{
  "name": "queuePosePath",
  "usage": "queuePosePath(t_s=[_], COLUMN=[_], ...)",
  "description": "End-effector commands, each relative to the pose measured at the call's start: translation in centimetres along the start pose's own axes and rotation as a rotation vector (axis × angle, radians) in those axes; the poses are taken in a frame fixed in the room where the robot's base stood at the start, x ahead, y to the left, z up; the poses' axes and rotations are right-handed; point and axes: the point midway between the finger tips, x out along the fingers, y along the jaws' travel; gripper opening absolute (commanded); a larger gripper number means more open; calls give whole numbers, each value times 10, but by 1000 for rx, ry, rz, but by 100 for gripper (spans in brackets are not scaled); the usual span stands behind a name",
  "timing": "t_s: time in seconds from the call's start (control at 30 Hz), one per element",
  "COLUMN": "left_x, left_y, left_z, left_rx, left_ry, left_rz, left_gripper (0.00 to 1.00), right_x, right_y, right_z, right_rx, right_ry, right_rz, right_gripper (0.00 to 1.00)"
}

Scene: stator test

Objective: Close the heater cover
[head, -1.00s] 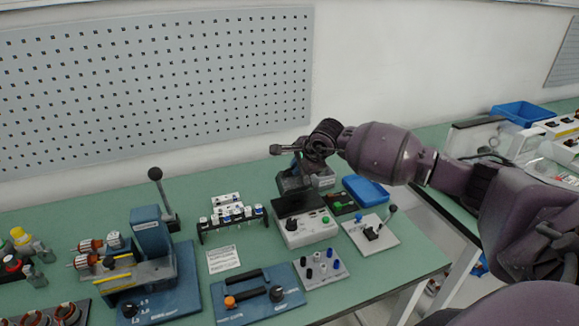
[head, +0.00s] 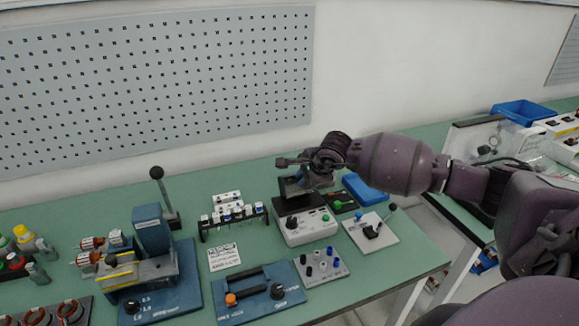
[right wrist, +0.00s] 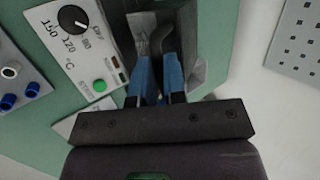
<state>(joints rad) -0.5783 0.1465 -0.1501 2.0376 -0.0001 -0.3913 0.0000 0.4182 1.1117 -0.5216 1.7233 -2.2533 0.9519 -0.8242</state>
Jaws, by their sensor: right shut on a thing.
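The heater (head: 308,230) is a white box with a dial and a green button, near the right of the bench. Its front panel also shows in the right wrist view (right wrist: 75,42). The grey heater cover (head: 292,188) is at the back of the heater, tilted over its dark top, partly open. My right gripper (head: 305,178) is over the back of the heater, partly hidden by my wrist. In the right wrist view its blue fingers (right wrist: 158,72) are shut on the cover, though the contact is hard to make out. My left gripper is not in view.
A blue tray (head: 366,190) and a lever switch plate (head: 371,233) stand right of the heater. A tube rack (head: 234,220) is left of it. A terminal block (head: 321,267) and a blue tester (head: 258,294) lie in front. A pegboard wall (head: 155,85) rises behind.

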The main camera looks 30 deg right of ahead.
Motion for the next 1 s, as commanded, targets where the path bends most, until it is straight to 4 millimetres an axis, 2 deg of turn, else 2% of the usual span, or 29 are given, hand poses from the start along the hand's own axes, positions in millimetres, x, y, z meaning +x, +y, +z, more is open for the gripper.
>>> queuePosePath(t_s=[0.17,0.43,0.77,1.0], left_x=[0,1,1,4], left_y=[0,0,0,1], left_z=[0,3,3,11], left_rx=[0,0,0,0], left_ry=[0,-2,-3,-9], left_rz=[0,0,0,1], left_gripper=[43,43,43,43], right_x=[0,3,3,11], right_y=[3,27,28,48], right_z=[0,0,0,-2], right_rx=[3,3,3,3], right_ry=[-1,-1,-1,-1], right_rz=[-1,0,-1,1], right_gripper=[0,0,0,0])
